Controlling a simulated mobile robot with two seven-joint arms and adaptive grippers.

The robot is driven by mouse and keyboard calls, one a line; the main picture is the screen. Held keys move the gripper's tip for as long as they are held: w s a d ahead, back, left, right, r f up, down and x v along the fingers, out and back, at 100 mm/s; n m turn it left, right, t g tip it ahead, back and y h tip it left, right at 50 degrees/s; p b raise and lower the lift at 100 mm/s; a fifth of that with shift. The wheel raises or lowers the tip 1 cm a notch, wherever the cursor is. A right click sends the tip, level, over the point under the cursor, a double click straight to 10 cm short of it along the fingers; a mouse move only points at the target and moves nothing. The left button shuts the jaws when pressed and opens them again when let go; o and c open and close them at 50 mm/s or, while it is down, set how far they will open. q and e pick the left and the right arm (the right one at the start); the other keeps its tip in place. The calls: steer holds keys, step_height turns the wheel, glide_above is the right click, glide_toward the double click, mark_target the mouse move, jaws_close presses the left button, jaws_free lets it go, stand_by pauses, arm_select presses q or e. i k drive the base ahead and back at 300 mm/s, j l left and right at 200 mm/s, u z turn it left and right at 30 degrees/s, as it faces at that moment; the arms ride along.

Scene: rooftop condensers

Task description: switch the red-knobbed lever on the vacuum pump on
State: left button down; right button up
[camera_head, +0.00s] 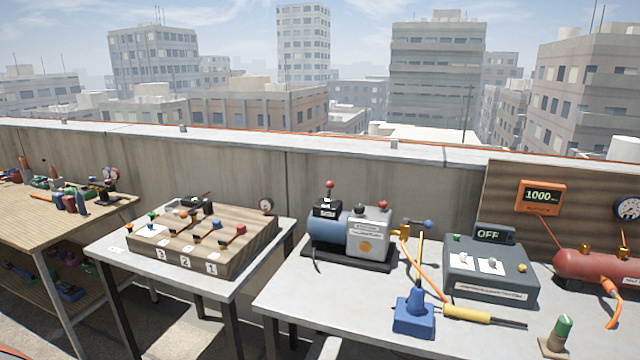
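The vacuum pump (369,238) stands on the table at centre, with a blue cylindrical motor (324,229) and a light grey block on a dark base. A lever with a red knob (329,185) stands roughly upright on a black switch box (327,208) on top of the motor. A second, smaller red knob (383,205) sits on top of the grey block. I cannot read the lever's on or off marks at this size. Neither of my grippers shows in this view.
An orange meter (540,197) reads 1000. The table's front left is clear.

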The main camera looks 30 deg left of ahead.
mark_target(330, 184)
steer(key=k+j, duration=0.1)
steer(key=j, duration=1)
steer(key=k+j+z, duration=0.1)
steer(key=j, duration=0.45)
steer(key=k+j, duration=0.15)
steer(key=j, duration=0.4)
steer(key=k+j, duration=0.1)
steer(key=j, duration=0.45)
